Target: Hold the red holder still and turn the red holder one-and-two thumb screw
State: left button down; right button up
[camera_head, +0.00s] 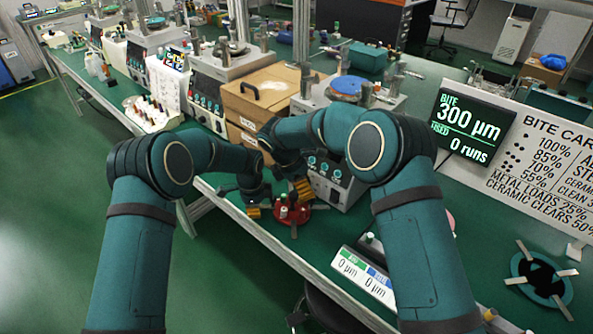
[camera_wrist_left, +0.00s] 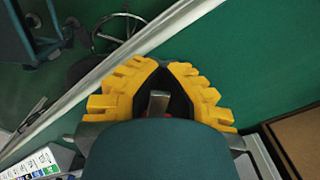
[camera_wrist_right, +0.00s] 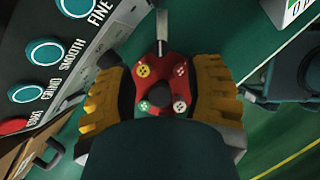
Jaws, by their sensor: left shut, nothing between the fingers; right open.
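The red holder (camera_head: 296,217) lies on the green bench in front of a lapping machine. In the right wrist view it shows as a red plate (camera_wrist_right: 160,84) with a dark round middle, a metal arm (camera_wrist_right: 162,25) and dotted caps: yellow (camera_wrist_right: 143,71), green (camera_wrist_right: 144,105) and red. I cannot tell which cap is the one-and-two thumb screw. My right gripper (camera_wrist_right: 160,68) is open above the holder, its fingers either side. My left gripper (camera_head: 254,212) is shut and empty, left of the holder. A grey metal tab (camera_wrist_left: 159,102) shows between its finger bases.
The lapping machine (camera_head: 335,185) stands close behind the grippers, and a wooden box (camera_head: 262,98) is to its left. A white readout (camera_head: 362,275) sits at the bench's front edge. A dark round holder (camera_head: 541,277) with metal arms lies far right.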

aim_at(296, 195)
jog(key=shift+v, duration=3.1)
pick_arm(q)
jog(key=c, duration=1.1)
grip_release()
jog(key=shift+o, duration=0.2)
